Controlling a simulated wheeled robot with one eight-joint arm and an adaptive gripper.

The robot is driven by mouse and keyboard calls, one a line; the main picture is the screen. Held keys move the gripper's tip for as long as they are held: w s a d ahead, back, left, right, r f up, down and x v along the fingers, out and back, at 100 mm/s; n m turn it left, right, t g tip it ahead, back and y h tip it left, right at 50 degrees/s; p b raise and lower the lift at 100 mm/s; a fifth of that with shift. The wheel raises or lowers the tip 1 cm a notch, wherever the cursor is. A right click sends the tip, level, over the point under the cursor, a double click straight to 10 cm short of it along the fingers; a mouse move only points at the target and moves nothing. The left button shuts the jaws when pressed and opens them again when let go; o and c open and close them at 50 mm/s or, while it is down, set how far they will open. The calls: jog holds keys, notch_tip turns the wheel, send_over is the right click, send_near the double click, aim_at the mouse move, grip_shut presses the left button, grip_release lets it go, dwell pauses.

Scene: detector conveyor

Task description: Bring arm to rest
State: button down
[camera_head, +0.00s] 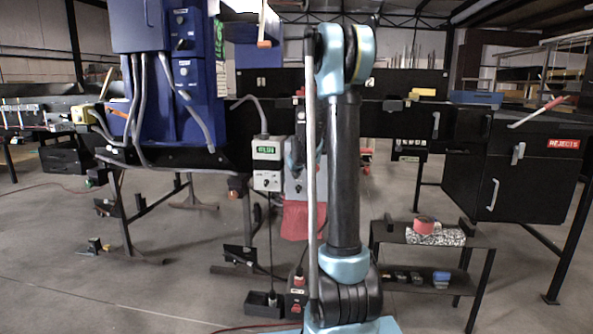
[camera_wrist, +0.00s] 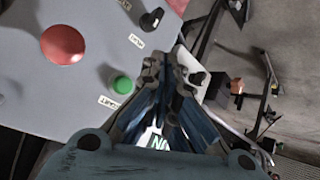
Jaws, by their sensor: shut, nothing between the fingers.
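My gripper (camera_wrist: 170,70) shows in the wrist view with its fingers together and nothing between them. Its fingertips are beside a grey control panel (camera_wrist: 90,75), to the right of a green button (camera_wrist: 121,85). I cannot tell whether they touch the panel. A large red button (camera_wrist: 63,44) and a black knob (camera_wrist: 151,18) are on the same panel. In the head view my arm stands upright in the middle, bent at the top, and my gripper cannot be made out behind it.
A dark conveyor (camera_head: 395,85) with a blue cabinet (camera_head: 180,60) runs across the back. A black rejects box (camera_head: 535,185) is at the right. A low shelf (camera_head: 455,240) holds several small items to the right of my arm.

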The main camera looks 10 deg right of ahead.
jog(key=s+f+m+g, duration=0.3)
jog(key=s+g, duration=0.2)
jog(key=s, duration=3.6)
jog(key=s+f+g, duration=0.2)
jog(key=s+f, duration=0.5)
jog(key=s, duration=0.6)
jog(key=shift+m, duration=0.3)
jog(key=shift+s, duration=0.1)
